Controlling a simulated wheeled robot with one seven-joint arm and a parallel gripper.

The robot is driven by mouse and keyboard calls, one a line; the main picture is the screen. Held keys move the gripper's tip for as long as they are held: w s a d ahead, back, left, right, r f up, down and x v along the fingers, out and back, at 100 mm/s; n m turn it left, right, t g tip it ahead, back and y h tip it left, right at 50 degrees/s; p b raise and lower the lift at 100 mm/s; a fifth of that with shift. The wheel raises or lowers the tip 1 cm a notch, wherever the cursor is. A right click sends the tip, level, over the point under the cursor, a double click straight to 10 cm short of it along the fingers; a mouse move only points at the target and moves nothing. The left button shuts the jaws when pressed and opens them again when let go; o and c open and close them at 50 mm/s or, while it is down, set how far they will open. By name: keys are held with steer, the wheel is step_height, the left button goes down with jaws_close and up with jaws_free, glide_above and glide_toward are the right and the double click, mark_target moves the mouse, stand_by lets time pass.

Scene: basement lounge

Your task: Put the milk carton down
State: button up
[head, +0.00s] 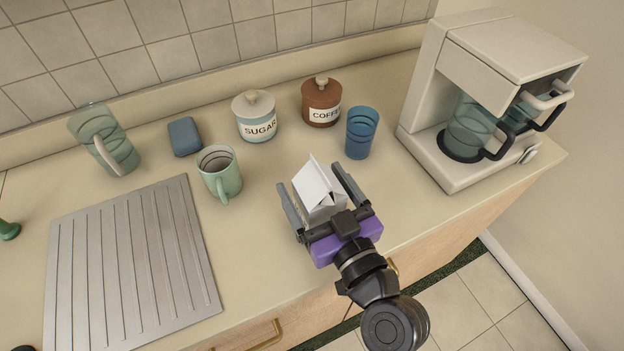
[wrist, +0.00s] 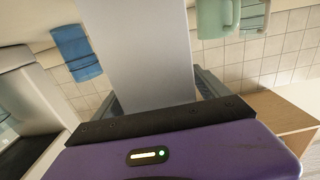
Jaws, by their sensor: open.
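The white milk carton (head: 318,190) with a gabled top is on the counter near its front edge, and its lower part is partly hidden by my gripper. In the wrist view the carton (wrist: 140,55) fills the middle as a pale grey-white block. My gripper (head: 310,177) is open, with one finger on each side of the carton. In the head view a gap shows between the right finger and the carton; I cannot tell whether the left finger touches it.
A blue cup (head: 361,133) stands behind right and a green mug (head: 221,175) to the left. Sugar (head: 257,122) and coffee (head: 321,106) jars stand at the back. A coffee maker (head: 440,95) is at the right, a ridged drainboard (head: 130,265) at the left. The counter right of the carton is clear.

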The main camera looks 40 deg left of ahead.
steer(key=v, duration=1.1)
steer(key=s+d+r+m+t+h, duration=0.1)
steer(key=s+d+m+t+h, duration=0.25)
steer(key=d+t, duration=0.45)
steer(key=s+d+m+t+h, duration=0.3)
steer(key=s+d+m, duration=0.15)
steer(key=d, duration=0.75)
steer(key=s+d+f+m+g+h, duration=0.1)
steer(key=s+d+f+m+h, duration=0.1)
steer(key=s+d+h, duration=0.3)
steer(key=s+d+f+m+g+h, duration=0.2)
steer(key=s+d+f+m+h, duration=0.1)
steer(key=d, duration=0.5)
steer(key=shift+s+f+m+h, duration=0.3)
steer(key=shift+s+f+h, duration=0.3)
steer(key=shift+s+h, duration=0.5)
steer(key=shift+r, duration=0.1)
steer(key=shift+c, duration=0.5)
